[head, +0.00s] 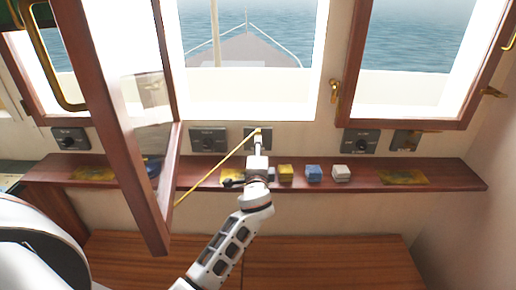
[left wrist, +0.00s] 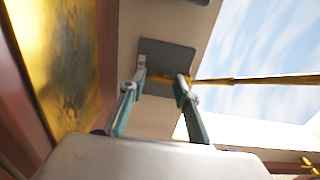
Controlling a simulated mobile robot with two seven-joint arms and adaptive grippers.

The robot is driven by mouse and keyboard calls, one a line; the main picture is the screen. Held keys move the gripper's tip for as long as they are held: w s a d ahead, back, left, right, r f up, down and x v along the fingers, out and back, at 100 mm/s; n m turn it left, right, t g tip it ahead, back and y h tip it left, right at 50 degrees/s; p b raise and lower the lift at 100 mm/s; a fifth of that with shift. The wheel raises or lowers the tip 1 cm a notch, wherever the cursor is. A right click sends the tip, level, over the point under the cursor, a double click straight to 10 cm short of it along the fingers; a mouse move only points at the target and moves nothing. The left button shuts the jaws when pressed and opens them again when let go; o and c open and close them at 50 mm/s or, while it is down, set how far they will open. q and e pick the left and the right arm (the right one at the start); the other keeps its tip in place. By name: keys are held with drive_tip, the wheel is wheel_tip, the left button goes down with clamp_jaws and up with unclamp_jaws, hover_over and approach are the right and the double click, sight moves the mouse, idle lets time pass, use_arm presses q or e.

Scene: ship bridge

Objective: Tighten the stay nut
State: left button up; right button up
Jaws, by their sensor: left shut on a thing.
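A thin brass stay (head: 215,168) runs from the lower edge of the inward-open wooden window (head: 150,210) up to a dark wall plate (head: 267,143) below the middle window. My left gripper (head: 258,136) is at the stay's upper end, in front of the plate. In the left wrist view, my left gripper's fingers (left wrist: 161,79) are shut on a small brass piece, the stay nut (left wrist: 161,77), in front of the dark plate (left wrist: 167,55). The stay (left wrist: 262,79) leads off to the right from there. The nut's shape is mostly hidden. My right gripper is in neither view.
A wooden shelf (head: 445,176) runs along the wall below. On it are a yellow block (head: 286,173), a blue block (head: 314,173), a white block (head: 341,173) and a flat yellow patch (head: 403,177). The open window stands left of my arm.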

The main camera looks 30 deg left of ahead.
use_arm(q)
drive_tip(key=shift+f, duration=0.1)
drive_tip(key=o, duration=1.1)
drive_tip(key=shift+o, duration=0.2)
drive_tip(key=shift+s+d, duration=0.1)
drive_tip(key=v, duration=1.1)
drive_tip(key=shift+s+d, duration=0.15)
drive_tip(key=shift+s, duration=0.2)
